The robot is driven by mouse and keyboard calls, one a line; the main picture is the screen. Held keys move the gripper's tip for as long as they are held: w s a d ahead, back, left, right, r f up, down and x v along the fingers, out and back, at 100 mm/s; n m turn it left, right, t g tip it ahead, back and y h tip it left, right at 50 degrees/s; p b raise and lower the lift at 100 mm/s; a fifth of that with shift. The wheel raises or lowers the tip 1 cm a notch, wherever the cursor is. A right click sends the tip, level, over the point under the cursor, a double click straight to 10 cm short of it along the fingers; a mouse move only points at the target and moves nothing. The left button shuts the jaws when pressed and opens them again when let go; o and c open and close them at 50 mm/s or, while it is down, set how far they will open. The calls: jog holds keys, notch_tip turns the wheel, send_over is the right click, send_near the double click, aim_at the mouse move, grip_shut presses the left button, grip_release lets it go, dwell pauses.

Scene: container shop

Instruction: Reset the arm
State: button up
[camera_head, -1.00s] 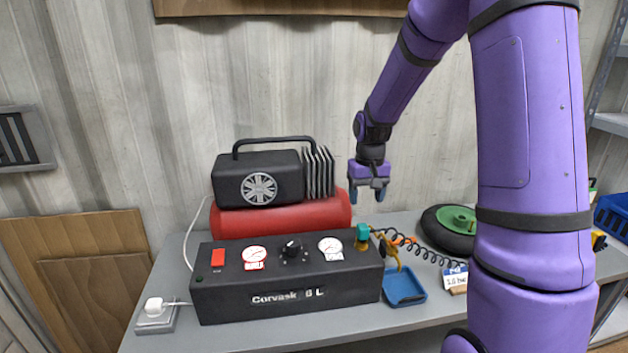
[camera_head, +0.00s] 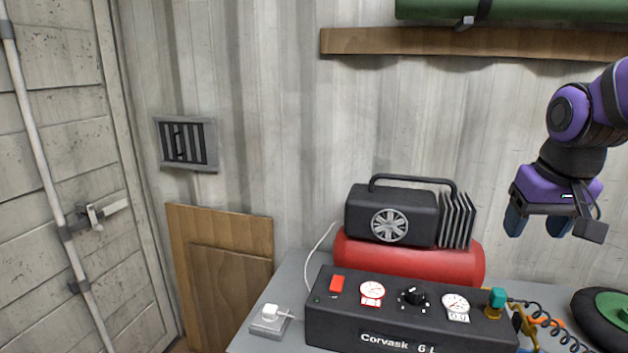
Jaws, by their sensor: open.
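My arm comes in from the right edge of the head view. My purple and black gripper (camera_head: 540,228) hangs in the air, right of the compressor's fins and above the workbench. Its two fingers point down, stand apart and hold nothing. The black compressor (camera_head: 395,215) sits on a red tank (camera_head: 362,254), behind a black control box (camera_head: 400,320) marked "Corvask 6 L".
The grey workbench (camera_head: 262,303) carries a plug in a socket (camera_head: 270,318), a coiled hose (camera_head: 560,330) and a wheel (camera_head: 600,312). A wooden shelf (camera_head: 400,42) with a green cylinder (camera_head: 520,10) is above. A door (camera_head: 60,190) and leaning boards (camera_head: 230,270) stand left.

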jog(key=s+a+r+n+t, duration=0.1)
jog(key=s+a+r+t, duration=0.1)
jog(key=s, duration=1)
jog(key=shift+s+a+r+y, duration=0.35)
jog(key=shift+a+r, duration=0.25)
jog(key=shift+a, duration=0.25)
